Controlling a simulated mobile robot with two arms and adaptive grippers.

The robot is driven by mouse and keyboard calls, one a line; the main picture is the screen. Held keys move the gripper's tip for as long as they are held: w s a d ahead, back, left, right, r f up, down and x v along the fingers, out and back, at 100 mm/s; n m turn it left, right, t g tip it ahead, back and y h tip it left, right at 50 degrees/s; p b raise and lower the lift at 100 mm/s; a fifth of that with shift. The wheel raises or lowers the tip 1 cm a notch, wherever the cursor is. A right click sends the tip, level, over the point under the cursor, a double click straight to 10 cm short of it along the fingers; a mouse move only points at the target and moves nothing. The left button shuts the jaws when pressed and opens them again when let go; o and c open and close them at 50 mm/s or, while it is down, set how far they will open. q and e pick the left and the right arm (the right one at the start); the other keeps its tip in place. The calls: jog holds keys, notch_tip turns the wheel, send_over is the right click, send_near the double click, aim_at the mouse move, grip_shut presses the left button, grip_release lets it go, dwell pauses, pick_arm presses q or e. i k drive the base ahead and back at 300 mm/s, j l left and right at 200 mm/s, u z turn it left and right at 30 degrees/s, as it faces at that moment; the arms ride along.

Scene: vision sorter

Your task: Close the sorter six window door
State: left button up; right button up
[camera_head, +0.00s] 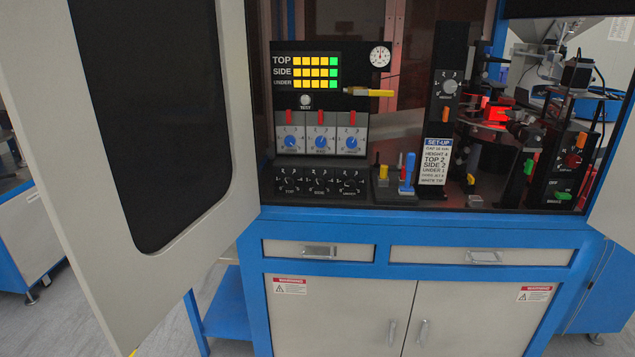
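The sorter (395,228) is a blue-framed machine with a dark work bay. A large pale grey door (215,235) with a dark rounded window (150,110) stands swung open on the left, its far edge at the left front of the bay. A second pale door panel (612,205) shows only partly at the right edge and also stands open. The bay between them is uncovered. The near edge of the left door runs down the left side of the picture. I cannot make out which panel is the six window door. Neither of my grippers shows in the view.
Inside the bay are a control panel (320,131) with dials, a set-up sign (434,160) and several levers. Two drawers (318,251) and white cupboard doors (340,310) below are shut. Grey floor (90,305) shows at the lower left.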

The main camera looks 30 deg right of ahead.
aim_at(132, 121)
jog(key=i+j+z, duration=0.1)
jog(key=z, duration=0.3)
jog(key=i+j+z, duration=0.1)
jog(key=j+z, duration=0.15)
jog(key=z, duration=0.2)
jog(key=i+j+z, duration=0.1)
jog(key=j+z, duration=0.15)
jog(key=z, duration=0.15)
jog(key=j+z, duration=0.2)
jog(key=z, duration=0.25)
jog(key=j+z, duration=0.1)
jog(key=j, duration=0.6)
jog(key=j+z, duration=0.15)
jog(key=j, duration=0.55)
jog(key=k+j+z, duration=0.1)
jog(key=j, duration=0.6)
